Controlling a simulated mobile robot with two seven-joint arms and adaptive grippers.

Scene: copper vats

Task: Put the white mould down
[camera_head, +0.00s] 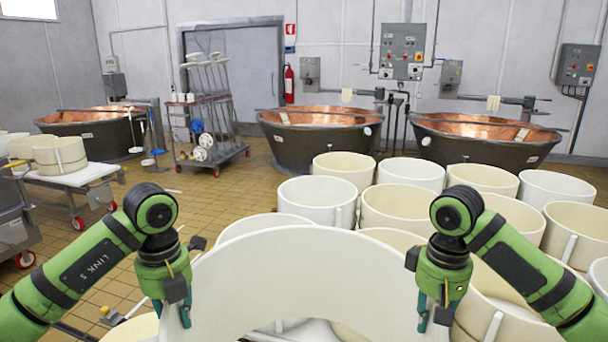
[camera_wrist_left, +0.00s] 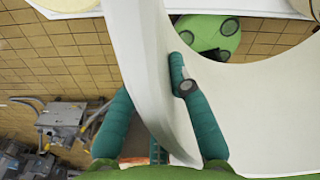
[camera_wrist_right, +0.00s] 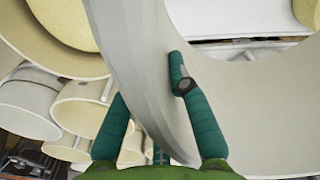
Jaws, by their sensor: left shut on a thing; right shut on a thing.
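The white mould (camera_head: 300,262) is a large pale ring, seen at the bottom centre of the head view, close to me and cut off by the lower edge. My left gripper (camera_head: 177,312) is shut on its left wall. My right gripper (camera_head: 433,312) is shut on its right wall. In the left wrist view the mould's wall (camera_wrist_left: 150,65) runs between the two teal fingers (camera_wrist_left: 160,130). In the right wrist view the wall (camera_wrist_right: 140,70) also lies between the fingers (camera_wrist_right: 160,130). What lies directly beneath the mould is mostly hidden.
Several cream and white moulds (camera_head: 400,205) stand close together beyond and to the right. More moulds (camera_head: 60,155) sit on a white-topped cart (camera_head: 85,176) at left. Copper vats (camera_head: 320,140) line the back. Tiled floor (camera_head: 215,195) is open at centre left.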

